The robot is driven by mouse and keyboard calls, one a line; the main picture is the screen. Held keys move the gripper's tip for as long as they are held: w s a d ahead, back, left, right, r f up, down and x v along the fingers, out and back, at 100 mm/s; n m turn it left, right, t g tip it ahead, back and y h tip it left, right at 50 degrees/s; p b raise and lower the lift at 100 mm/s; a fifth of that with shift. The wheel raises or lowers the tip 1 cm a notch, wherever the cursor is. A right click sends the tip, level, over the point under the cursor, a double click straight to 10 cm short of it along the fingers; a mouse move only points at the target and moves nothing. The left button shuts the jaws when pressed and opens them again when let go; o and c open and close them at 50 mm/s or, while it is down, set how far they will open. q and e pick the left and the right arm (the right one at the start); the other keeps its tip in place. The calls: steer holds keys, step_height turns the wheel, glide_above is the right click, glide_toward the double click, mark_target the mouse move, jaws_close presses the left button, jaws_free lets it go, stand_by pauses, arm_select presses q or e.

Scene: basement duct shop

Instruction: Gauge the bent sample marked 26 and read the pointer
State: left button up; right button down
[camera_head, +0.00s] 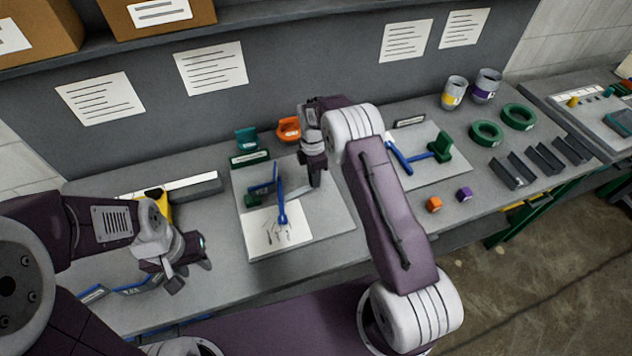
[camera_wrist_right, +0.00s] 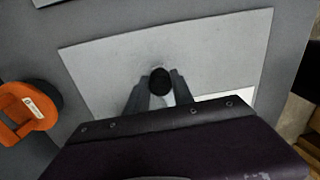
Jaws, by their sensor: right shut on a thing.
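A gauge with a blue upright (camera_head: 264,181), a green block (camera_head: 252,200) and a blue pointer (camera_head: 282,205) stands on a grey plate (camera_head: 335,215). The pointer's end lies over a white sheet with marks (camera_head: 262,238). My right gripper (camera_head: 315,182) points down over the plate, right of the pointer. In the right wrist view its fingers are shut on a small dark round-ended thing (camera_wrist_right: 160,81). A pale grey strip (camera_head: 297,190) lies beside the gripper. My left gripper (camera_head: 180,275) is over the front left of the bench near blue bent pieces (camera_head: 130,289). Their marks are not legible.
An orange holder (camera_head: 289,129) and a teal one (camera_head: 247,139) stand behind the plate. A second plate (camera_head: 425,175) with a blue arm and green block (camera_head: 440,148) is at right. Small orange (camera_head: 434,204) and purple (camera_head: 464,194) blocks, green rings (camera_head: 486,133) and grey channels (camera_head: 513,171) lie farther right.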

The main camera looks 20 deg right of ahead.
steer(key=shift+w+a+n, duration=0.25)
steer(key=shift+w+n, duration=0.35)
steer(key=shift+w, duration=0.1)
steer(key=shift+r, duration=0.1)
steer(key=c, duration=1.1)
jaws_free()
step_height(320, 180, up, 9)
steer(key=b, duration=0.1)
steer(key=shift+w, duration=0.2)
